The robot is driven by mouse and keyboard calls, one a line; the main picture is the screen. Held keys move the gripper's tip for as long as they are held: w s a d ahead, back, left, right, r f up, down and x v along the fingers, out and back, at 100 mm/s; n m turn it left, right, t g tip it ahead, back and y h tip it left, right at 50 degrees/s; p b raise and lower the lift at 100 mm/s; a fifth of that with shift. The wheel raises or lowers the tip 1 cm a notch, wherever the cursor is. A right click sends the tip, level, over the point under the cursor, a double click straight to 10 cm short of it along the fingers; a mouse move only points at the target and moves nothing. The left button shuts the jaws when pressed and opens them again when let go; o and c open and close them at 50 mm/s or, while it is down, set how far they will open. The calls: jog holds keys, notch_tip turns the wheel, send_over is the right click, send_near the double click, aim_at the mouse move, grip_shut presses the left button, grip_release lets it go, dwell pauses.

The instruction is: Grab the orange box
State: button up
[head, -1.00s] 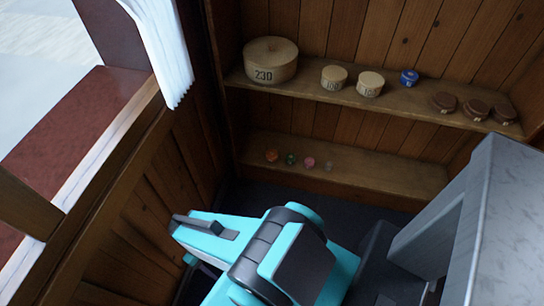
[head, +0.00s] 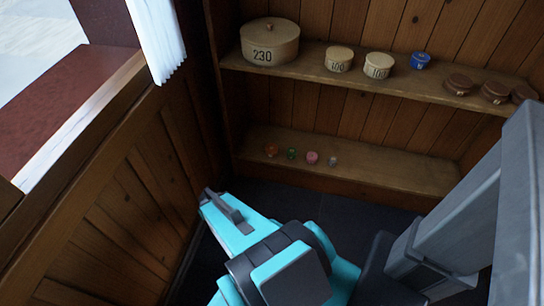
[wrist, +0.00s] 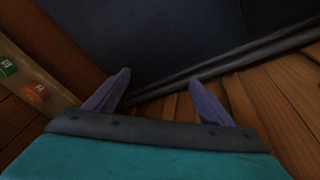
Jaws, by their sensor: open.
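The orange box (head: 271,150) is a small round piece at the left end of the lower shelf, first in a short row. It also shows at the left edge of the wrist view (wrist: 35,93), with a pale mark on it. My gripper (head: 215,205) is in front of and below the lower shelf, apart from the box. In the wrist view its two fingers (wrist: 158,92) are spread with nothing between them, over dark floor and wooden wall.
A green box (head: 291,153), a pink box (head: 312,158) and a small grey box (head: 333,161) stand right of the orange one on the lower shelf (head: 390,170). The upper shelf holds larger boxes, including one marked 230 (head: 270,45). A panelled wall (head: 120,215) is close at left.

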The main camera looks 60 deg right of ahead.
jog(key=w+d+f+m+t+h+b, duration=0.1)
jog(key=w+d+f+t+h+b, duration=0.15)
jog(key=d+b, duration=0.65)
jog(key=w+d+f+m+t+h+b, duration=0.1)
jog(key=d+f+m+t+h+b, duration=0.2)
jog(key=d, duration=1.2)
jog(key=n+t+h+b, duration=0.1)
jog(key=t+h+b, duration=0.35)
jog(key=b, duration=0.85)
send_near(274, 153)
jog(key=w+d+t+y, duration=0.2)
jog(key=d, duration=0.1)
jog(key=shift+w+g, duration=0.1)
jog(key=shift+g, duration=0.2)
jog(key=b+x, duration=0.2)
jog(key=x, duration=0.6)
jog(key=shift+f, duration=0.1)
jog(key=shift+w+d, duration=0.1)
jog(key=shift+d, duration=0.15)
